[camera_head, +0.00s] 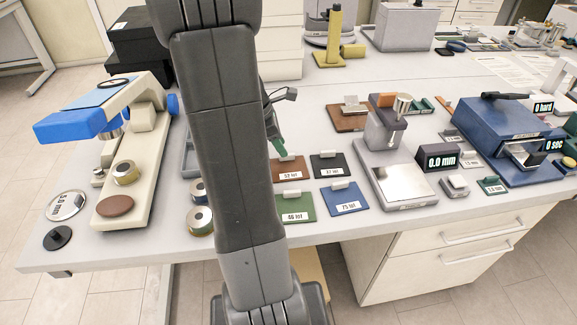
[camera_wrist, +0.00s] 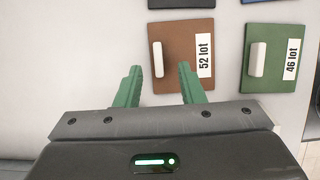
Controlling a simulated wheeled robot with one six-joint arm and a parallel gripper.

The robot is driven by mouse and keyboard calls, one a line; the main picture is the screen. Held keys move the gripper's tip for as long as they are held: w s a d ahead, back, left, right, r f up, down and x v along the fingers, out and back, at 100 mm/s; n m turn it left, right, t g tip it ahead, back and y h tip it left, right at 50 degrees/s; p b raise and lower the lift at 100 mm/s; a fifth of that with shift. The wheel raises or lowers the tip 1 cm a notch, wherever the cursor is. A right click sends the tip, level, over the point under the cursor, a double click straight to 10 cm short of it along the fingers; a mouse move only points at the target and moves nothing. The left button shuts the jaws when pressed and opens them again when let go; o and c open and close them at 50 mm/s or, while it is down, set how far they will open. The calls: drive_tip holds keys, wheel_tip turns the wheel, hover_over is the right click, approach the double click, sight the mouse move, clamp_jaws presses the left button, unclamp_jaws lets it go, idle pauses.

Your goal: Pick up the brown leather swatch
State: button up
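The brown leather swatch (camera_head: 292,167) lies flat on the table in the head view. It has a "52 lot" label and a small white grip block. In the wrist view the swatch (camera_wrist: 184,40) is at the top centre. My gripper (camera_wrist: 160,68) has two green fingers set apart with nothing held. The white block shows between the fingertips, nearer the left one; whether they are down at its height I cannot tell. In the head view my arm hides most of the gripper, and one green finger shows just behind the swatch.
Close by lie a green swatch (camera_head: 297,207), a blue swatch (camera_head: 345,199) and a black swatch (camera_head: 327,165). A grey device with a metal plate (camera_head: 405,183) stands to the right. A beige tester (camera_head: 135,180) stands left. Metal rolls (camera_head: 199,220) sit beside my arm.

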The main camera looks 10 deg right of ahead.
drive_tip(key=x, duration=0.3)
drive_tip(key=shift+w, duration=0.15)
drive_tip(key=shift+d+f, duration=0.1)
drive_tip(key=shift+f, duration=0.35)
clamp_jaws()
wheel_tip(320, 180, up, 10)
idle(0.5)
